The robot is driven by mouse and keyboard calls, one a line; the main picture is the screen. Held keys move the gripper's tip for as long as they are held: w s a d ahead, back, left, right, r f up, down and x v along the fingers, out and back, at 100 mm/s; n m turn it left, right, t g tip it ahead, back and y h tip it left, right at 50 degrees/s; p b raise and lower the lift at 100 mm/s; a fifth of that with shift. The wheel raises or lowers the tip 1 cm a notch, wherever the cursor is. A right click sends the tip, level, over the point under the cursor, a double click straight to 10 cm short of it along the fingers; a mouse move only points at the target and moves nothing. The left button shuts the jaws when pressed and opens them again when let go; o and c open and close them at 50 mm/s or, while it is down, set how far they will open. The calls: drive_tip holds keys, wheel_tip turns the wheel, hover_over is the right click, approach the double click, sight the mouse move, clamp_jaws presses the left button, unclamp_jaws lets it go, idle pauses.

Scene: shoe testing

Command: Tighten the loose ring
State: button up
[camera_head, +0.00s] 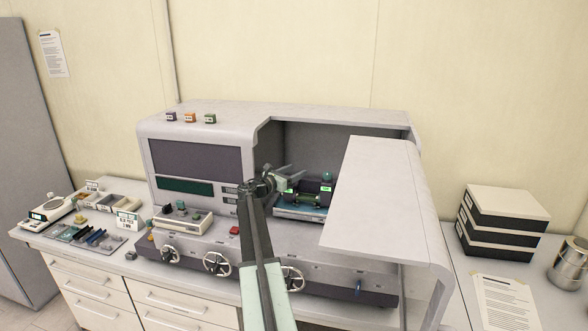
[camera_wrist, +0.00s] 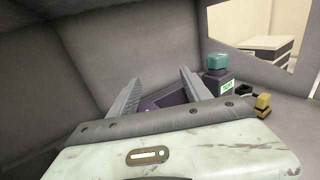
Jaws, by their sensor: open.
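My gripper (camera_head: 290,175) reaches into the open bay of the large grey machine (camera_head: 285,112). Its two fingers stand apart in the wrist view (camera_wrist: 160,88), with nothing seen held between them. A dark device with green displays (camera_head: 318,197) sits in the bay, just right of my gripper. In the wrist view, a dark block with a green display (camera_wrist: 229,87) carries a teal cap (camera_wrist: 216,62), right of the fingers. Part of a dark purple thing shows low between the fingers, mostly hidden by my gripper. I cannot tell which part is the loose ring.
The raised grey cover (camera_head: 375,190) overhangs the bay's right side. Handwheels (camera_head: 217,263) line the machine's front. A control box (camera_head: 182,218) stands left of my arm. A small yellow part (camera_wrist: 263,104) is right of the block. Stacked boxes (camera_head: 503,220) stand on the right counter.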

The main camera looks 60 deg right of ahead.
drive_tip(key=s+a+r, duration=0.1)
drive_tip(key=s+a, duration=0.5)
drive_tip(key=a, duration=0.3)
drive_tip(key=shift+s+a+p, duration=0.35)
drive_tip(key=shift+a+p, duration=0.05)
drive_tip(key=shift+p, duration=0.05)
